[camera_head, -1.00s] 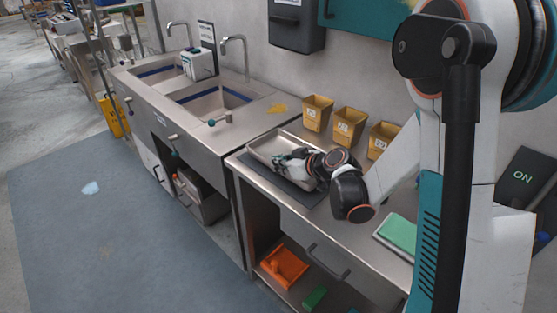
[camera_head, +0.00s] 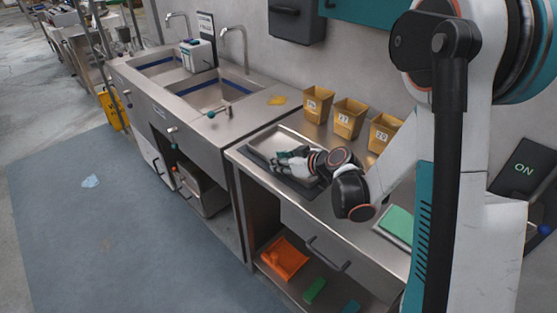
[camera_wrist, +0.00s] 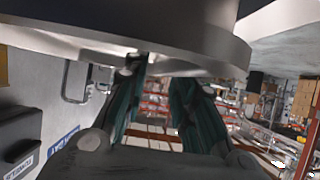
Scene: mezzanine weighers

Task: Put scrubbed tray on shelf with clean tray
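A shallow metal tray (camera_head: 268,142) lies on a dark mat on the steel counter in the head view. I take it for the scrubbed tray. My gripper (camera_head: 284,158) is low over the tray, and its wrist covers the right part of the tray. In the wrist view, the two teal fingers of my gripper (camera_wrist: 155,90) stand apart with a gap between them. A large grey metal surface (camera_wrist: 120,30) crosses the top of that view beyond the fingertips. Whether they touch it is unclear. I cannot make out a shelf with a clean tray.
Three yellow bins (camera_head: 349,118) stand along the wall behind the tray. A double sink (camera_head: 215,95) is to the left. A green-topped item (camera_head: 397,226) lies on the counter at right. An orange object (camera_head: 284,258) is on the lower shelf.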

